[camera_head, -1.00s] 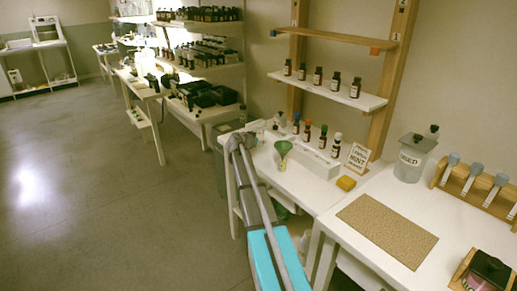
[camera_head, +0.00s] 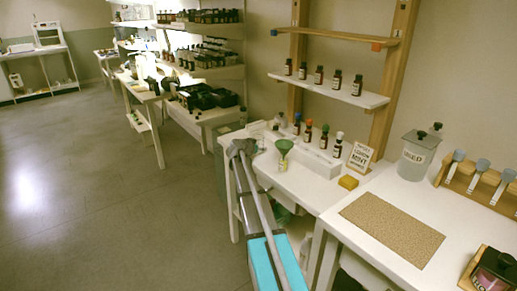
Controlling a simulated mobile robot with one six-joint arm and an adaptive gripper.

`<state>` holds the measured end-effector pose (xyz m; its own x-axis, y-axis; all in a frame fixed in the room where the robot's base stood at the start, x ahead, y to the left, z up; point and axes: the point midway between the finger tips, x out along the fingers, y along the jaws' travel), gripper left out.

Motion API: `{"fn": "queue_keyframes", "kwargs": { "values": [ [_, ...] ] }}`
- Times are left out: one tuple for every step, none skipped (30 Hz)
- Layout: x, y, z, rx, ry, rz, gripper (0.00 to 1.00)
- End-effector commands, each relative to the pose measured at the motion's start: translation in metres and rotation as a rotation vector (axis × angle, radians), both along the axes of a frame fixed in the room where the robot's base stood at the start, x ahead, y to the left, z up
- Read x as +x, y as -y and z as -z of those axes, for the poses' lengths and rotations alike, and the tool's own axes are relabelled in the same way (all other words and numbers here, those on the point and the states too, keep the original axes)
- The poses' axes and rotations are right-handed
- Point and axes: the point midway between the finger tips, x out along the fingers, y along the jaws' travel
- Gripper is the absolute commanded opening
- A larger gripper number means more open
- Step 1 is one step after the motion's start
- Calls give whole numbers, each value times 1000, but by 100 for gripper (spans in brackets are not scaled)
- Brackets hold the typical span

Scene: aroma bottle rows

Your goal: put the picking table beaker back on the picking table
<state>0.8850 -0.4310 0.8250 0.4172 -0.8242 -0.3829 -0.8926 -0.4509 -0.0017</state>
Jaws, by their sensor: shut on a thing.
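My arm reaches away from the bottom of the view, and my gripper (camera_head: 241,147) is at its far end, by the left edge of a white table (camera_head: 300,183). It is small and dark here and is shut on what I take to be the beaker. The beaker itself cannot be made out, as the arm end hides it. A green funnel (camera_head: 284,146) stands just right of the gripper. I cannot tell which of the white tables is the picking table.
Several dropper bottles stand in a white rack (camera_head: 318,160). A mint sign (camera_head: 360,157) and yellow sponge (camera_head: 348,182) are right of it. The nearer table holds a tan mat (camera_head: 392,228) and grey-lidded jar (camera_head: 417,157). Stocked shelves (camera_head: 207,60) stand behind. The floor (camera_head: 90,190) at left is open.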

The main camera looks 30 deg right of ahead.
Motion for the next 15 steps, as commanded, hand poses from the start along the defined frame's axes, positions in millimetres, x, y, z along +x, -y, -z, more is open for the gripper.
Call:
{"fn": "queue_keyframes", "kwargs": {
  "values": [
    [0, 0, 3, 0, 0, 0, 21],
    [0, 0, 2, 0, 0, 0, 71],
    [0, 0, 2, 0, 0, 0, 78],
    [0, 0, 2, 0, 0, 0, 84],
    [0, 0, 2, 0, 0, 0, 89],
    [0, 0, 2, 0, 0, 0, 97],
    [0, 0, 2, 0, 0, 0, 100],
    [0, 0, 2, 0, 0, 0, 100],
    [0, 0, 2, 0, 0, 1, 100],
    [0, 1, 1, 0, 0, 1, 100],
    [0, 1, 1, 0, 0, 1, 100],
    [0, 1, 1, 0, 0, 1, 100],
    [0, 1, 1, 0, 0, 1, 100],
    [0, 1, 1, 0, 0, 1, 100],
    [0, 1, 1, 0, 0, 1, 100]
  ]
}}
